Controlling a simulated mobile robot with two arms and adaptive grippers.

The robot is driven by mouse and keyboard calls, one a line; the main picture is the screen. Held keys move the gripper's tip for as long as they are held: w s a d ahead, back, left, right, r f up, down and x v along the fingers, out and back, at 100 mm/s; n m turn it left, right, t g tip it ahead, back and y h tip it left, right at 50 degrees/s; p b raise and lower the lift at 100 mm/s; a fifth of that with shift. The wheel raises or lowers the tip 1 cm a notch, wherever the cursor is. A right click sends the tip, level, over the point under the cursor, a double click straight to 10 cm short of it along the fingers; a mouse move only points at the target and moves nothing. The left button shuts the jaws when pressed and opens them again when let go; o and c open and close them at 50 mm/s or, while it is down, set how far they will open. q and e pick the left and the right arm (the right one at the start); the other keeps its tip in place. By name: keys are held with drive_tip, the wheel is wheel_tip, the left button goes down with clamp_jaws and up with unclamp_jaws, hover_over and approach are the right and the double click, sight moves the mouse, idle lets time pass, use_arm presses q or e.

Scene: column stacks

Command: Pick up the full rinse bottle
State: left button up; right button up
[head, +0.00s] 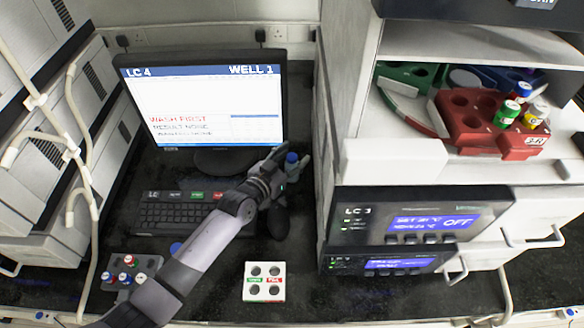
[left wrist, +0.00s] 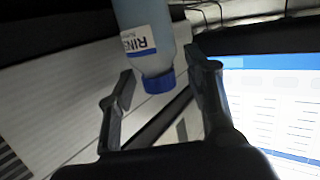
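A rinse bottle with a blue cap (head: 292,158) stands just right of the monitor, partly hidden by my left gripper (head: 280,168). In the left wrist view it appears upside down, as a pale blue bottle (left wrist: 148,25) with a partly readable "RIN" label. My left gripper (left wrist: 165,80) is open, with a finger on each side of the bottle's cap end and gaps visible on both sides. I cannot tell how full the bottle is. Another blue round top (head: 176,248) shows behind my left forearm, mostly hidden. My right gripper is not in view.
The monitor (head: 205,105) reads "WASH FIRST". A keyboard (head: 175,215) lies before it. A vial rack (head: 130,272) and a white four-hole block (head: 264,281) are near the front. Instrument stacks (head: 405,215) wall the right side; a red tray (head: 485,120) sits above.

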use_arm(q)
drive_tip(key=c, duration=0.8)
drive_tip(key=shift+r, duration=0.15)
